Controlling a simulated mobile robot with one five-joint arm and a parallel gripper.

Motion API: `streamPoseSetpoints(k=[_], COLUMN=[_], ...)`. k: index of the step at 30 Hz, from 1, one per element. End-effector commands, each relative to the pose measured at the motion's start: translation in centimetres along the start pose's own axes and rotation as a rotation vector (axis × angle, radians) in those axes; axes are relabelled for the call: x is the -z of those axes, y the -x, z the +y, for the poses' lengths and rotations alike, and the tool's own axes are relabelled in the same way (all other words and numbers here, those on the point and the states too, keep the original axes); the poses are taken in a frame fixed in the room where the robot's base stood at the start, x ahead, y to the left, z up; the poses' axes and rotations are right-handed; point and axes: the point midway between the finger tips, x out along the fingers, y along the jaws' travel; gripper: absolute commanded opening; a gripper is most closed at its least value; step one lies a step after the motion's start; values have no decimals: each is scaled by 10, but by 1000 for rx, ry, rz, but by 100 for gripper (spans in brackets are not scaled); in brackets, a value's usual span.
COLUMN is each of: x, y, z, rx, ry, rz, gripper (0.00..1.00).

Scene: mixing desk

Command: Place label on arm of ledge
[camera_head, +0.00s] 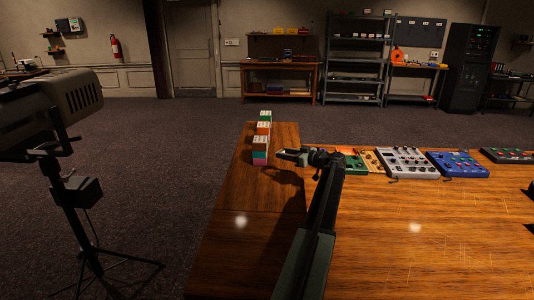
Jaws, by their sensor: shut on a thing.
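My gripper (290,155) reaches left over the wooden desk, above the desk's left arm (262,190), a strip marked off by a dark seam. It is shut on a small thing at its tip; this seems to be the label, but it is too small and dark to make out. Several small coloured blocks with white faces stand in a row on the far part of that strip: a green one (265,116), an orange one (263,128) and a nearer teal and pink stack (260,152). The gripper is just right of the nearest stack.
Along the desk's back edge lie a green board (353,166), a grey mixer (407,162), a blue mixer (458,164) and another dark device (508,155). A tripod-mounted device (75,190) stands on the floor at left. The near part of the left strip is clear.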

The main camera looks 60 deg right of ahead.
Motion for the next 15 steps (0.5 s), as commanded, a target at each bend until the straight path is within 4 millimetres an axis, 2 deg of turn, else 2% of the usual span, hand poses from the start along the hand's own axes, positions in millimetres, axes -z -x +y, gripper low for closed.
streamPoseSetpoints(k=[4,10,15], x=[0,2,0], y=[3,-12,-15], z=[6,18,22], rx=[-6,-139,-164], ry=[-1,-24,-28], rz=[0,-1,0], gripper=[5,5,5])
